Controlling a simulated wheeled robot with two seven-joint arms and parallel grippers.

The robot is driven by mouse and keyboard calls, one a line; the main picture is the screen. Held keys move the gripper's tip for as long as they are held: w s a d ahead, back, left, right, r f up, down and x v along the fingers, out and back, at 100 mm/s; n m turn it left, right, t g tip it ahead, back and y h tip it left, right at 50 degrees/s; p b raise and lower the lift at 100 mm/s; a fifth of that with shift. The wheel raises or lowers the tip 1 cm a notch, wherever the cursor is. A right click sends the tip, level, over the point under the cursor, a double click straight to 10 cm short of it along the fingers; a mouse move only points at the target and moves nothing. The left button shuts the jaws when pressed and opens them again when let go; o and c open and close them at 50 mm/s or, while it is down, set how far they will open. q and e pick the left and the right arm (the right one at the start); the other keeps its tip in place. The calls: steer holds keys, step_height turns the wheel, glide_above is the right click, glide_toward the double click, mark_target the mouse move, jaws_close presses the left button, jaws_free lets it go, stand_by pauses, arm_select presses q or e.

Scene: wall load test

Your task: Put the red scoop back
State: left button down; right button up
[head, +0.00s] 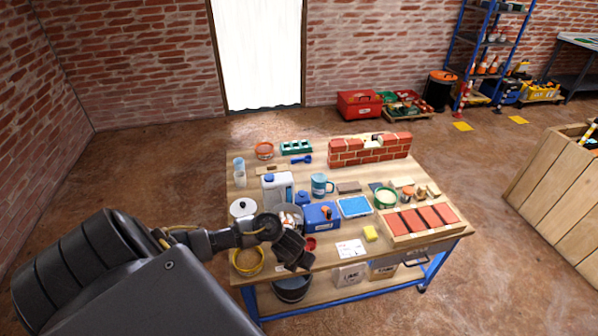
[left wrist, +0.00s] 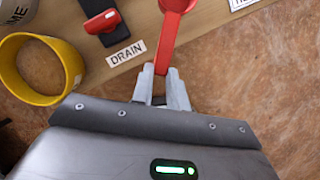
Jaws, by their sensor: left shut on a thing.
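The red scoop (left wrist: 165,42) is in the left wrist view, its handle running down between my left gripper's fingertips (left wrist: 160,88). My left gripper is shut on this handle. The scoop's round end is at the top edge of that view, partly cut off. In the head view my left gripper (head: 294,258) is at the table's front edge, and a red round part of the scoop (head: 310,243) shows just beyond it. I cannot tell from these views whether the scoop touches the table. My right gripper is not in view.
A yellow ring-like container (left wrist: 40,70) stands left of the gripper, near a DRAIN label (left wrist: 126,54) and a red-and-black item (left wrist: 101,22). The blue box (head: 322,215), white card (head: 350,248) and yellow sponge (head: 370,233) are close by on the crowded table (head: 325,262).

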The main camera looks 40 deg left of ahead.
arm_select(q)
steer(key=shift+f+b, duration=2.4)
steer(key=shift+f, duration=0.15)
steer(key=shift+f+b, duration=0.4)
steer(key=c, duration=0.9)
jaws_free()
steer(key=shift+r, duration=0.1)
step_height(320, 180, up, 7)
steer(key=p, duration=0.7)
